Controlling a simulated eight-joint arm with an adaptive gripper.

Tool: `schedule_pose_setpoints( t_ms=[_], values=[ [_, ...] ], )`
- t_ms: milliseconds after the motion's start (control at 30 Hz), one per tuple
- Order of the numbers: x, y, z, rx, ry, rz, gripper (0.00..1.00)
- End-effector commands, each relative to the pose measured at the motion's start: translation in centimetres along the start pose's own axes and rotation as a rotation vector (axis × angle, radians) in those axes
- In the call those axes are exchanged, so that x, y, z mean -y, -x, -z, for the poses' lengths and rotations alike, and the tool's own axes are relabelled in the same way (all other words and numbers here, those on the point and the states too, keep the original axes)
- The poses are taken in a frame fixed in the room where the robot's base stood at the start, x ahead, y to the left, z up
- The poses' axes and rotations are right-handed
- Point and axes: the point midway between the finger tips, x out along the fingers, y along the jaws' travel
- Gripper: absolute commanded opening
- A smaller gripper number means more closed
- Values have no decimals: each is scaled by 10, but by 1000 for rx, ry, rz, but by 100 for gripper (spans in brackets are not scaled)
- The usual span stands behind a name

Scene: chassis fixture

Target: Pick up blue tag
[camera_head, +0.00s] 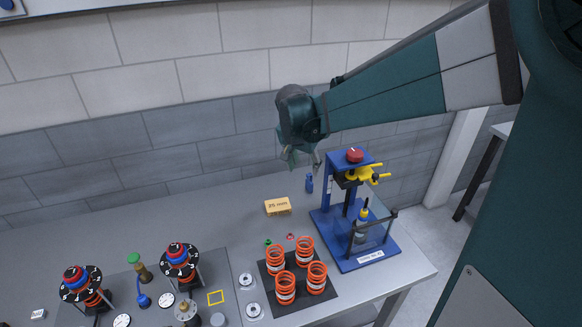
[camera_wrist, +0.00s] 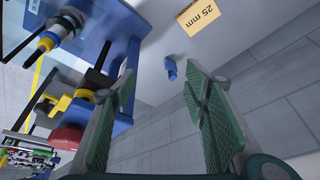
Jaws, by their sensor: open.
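The blue tag (camera_head: 309,183) is a small dark-blue piece on the grey table near the back wall, just left of the blue press fixture (camera_head: 330,227). It also shows in the wrist view (camera_wrist: 171,69), between and beyond my fingertips. My gripper (camera_head: 300,159) is above the back of the table, slightly up and left of the tag in the head view. In the wrist view my gripper (camera_wrist: 160,80) has its two green ribbed fingers spread apart with nothing between them. I see no contact with the tag.
The press fixture with its red knob (camera_head: 355,155) and yellow parts stands close to the right of the tag. A yellow 25 mm block (camera_head: 278,206) lies to its left. Orange springs (camera_head: 285,287) stand on a dark mat in front. Table left of the block is clear.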

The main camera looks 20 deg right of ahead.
Motion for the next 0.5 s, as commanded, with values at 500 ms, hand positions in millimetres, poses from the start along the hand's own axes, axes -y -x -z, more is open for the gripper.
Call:
schedule_pose_setpoints(
  t_ms=[500],
  values=[
    [32, -76, 44, 0, -203, -105, 45]
  ],
)
